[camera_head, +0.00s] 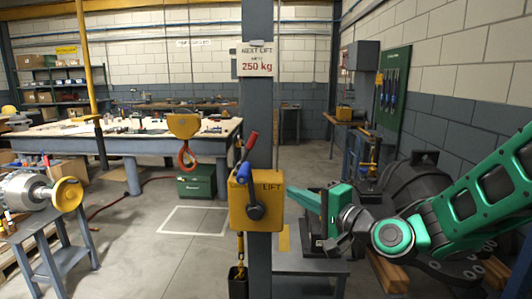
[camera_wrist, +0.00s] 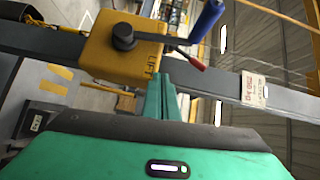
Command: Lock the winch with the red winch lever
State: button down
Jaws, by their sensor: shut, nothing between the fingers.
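The yellow winch box (camera_head: 240,212), marked LIFT, is fixed to a grey post. Its red winch lever (camera_head: 251,141) points up and slightly right from the top of the box; the red tip also shows in the wrist view (camera_wrist: 196,64). A blue crank handle (camera_head: 243,171) sits just below the red tip, on a dark arm from the round hub (camera_head: 255,211). My gripper (camera_head: 292,191) is to the right of the box, its green fingers pointing left. In the wrist view the fingers (camera_wrist: 162,80) are together and empty, close to the box edge.
A sign reading 250 kg (camera_head: 257,62) is on the post above. A yellow hook block (camera_head: 183,126) with an orange hook hangs left of it, over a floor square outlined in white. A workbench (camera_head: 150,143) stands behind. A motor on a stand (camera_head: 25,190) is at left.

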aim_at(248, 149)
jog(key=shift+w+a+r+m+t+h, duration=0.15)
jog(key=shift+w+r+m+t, duration=0.2)
jog(key=shift+r+m+t, duration=0.6)
jog(key=shift+w+a+r+m+t+h, duration=0.1)
jog(key=shift+w+r+m+t, duration=0.35)
jog(key=shift+m, duration=0.95)
jog(key=shift+w+a+r+m+t+h, duration=0.1)
jog(key=shift+w+r+m+t+h, duration=0.1)
jog(key=shift+r+m+t, duration=0.8)
jog(key=shift+w+a+f, duration=0.1)
jog(key=shift+w+f, duration=0.05)
jog(key=shift+g, duration=0.4)
jog(key=x, duration=1)
jog(key=shift+a+r, duration=0.35)
jog(key=shift+a, duration=0.15)
jog(key=shift+w+a+r, duration=0.15)
jog(key=shift+a+r, duration=0.15)
jog(key=shift+a, duration=0.25)
jog(key=shift+w+a+r, duration=0.15)
jog(key=shift+a+r, duration=0.1)
jog(key=shift+a, duration=0.3)
